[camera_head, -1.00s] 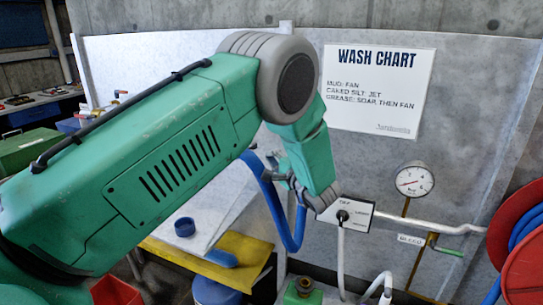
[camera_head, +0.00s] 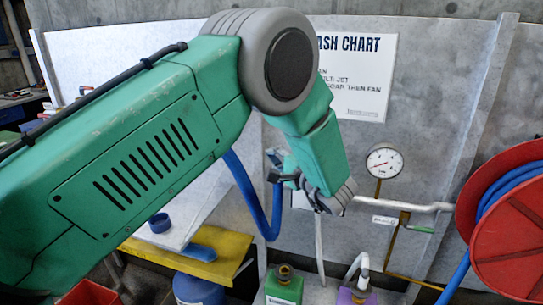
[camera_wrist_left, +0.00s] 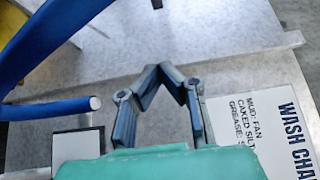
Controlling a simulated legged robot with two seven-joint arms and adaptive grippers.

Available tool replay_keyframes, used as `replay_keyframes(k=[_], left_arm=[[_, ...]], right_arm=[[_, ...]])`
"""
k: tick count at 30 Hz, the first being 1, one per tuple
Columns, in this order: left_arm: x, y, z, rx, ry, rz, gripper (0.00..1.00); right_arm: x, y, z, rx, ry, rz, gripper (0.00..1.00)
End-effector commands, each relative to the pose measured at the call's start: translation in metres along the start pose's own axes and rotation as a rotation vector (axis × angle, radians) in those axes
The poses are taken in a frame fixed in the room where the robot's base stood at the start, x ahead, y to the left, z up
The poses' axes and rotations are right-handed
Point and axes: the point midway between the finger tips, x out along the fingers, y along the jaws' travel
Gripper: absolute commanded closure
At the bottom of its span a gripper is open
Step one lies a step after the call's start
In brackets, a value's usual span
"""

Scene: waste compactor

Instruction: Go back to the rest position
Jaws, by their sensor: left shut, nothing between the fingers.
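My left arm, green with a grey elbow, reaches across the head view from the left. Its wrist hangs down in front of the grey wash wall (camera_head: 440,110). My left gripper (camera_head: 277,168) is at the picture's middle, partly hidden by the wrist. In the left wrist view the gripper (camera_wrist_left: 158,74) is shut, its fingers angled together with nothing between them. Behind it is the bare grey panel. My right gripper is in neither view.
A blue hose (camera_head: 247,195) loops close beside the gripper. The wash chart (camera_head: 362,75), a pressure gauge (camera_head: 383,163) and a red hose reel (camera_head: 515,235) are to the right. A green bottle (camera_head: 284,287) and a purple bottle (camera_head: 357,296) stand below.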

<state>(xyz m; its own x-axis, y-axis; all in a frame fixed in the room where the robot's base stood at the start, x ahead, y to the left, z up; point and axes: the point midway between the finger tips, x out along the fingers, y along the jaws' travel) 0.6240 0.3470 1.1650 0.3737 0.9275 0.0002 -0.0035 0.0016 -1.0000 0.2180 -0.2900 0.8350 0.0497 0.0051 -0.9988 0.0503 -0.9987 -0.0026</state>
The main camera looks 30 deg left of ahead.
Motion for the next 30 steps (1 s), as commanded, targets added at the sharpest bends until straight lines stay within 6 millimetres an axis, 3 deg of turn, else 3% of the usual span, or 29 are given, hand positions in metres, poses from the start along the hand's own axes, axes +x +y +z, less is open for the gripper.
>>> replay_keyframes(k=[8, 11, 14, 20, 26, 30], left_arm=[[0.006, 0.004, 0.003, -0.003, 0.002, 0.005, 1.0], [0.005, 0.02, 0.003, -0.019, 0.041, 0.011, 1.0], [0.003, 0.06, 0.005, -0.064, 0.136, 0.043, 1.0], [-0.016, 0.184, 0.028, -0.194, 0.37, 0.28, 1.0], [-0.053, 0.296, 0.084, -0.286, 0.433, 0.637, 1.0], [-0.087, 0.361, 0.139, -0.324, 0.376, 0.899, 1.0]], right_arm=[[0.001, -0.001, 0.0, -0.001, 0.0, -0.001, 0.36], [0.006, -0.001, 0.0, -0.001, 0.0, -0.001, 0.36], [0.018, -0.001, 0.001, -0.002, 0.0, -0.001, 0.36], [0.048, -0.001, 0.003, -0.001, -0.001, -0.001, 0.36], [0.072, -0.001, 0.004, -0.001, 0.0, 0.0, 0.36], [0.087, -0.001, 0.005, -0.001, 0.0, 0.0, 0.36]])
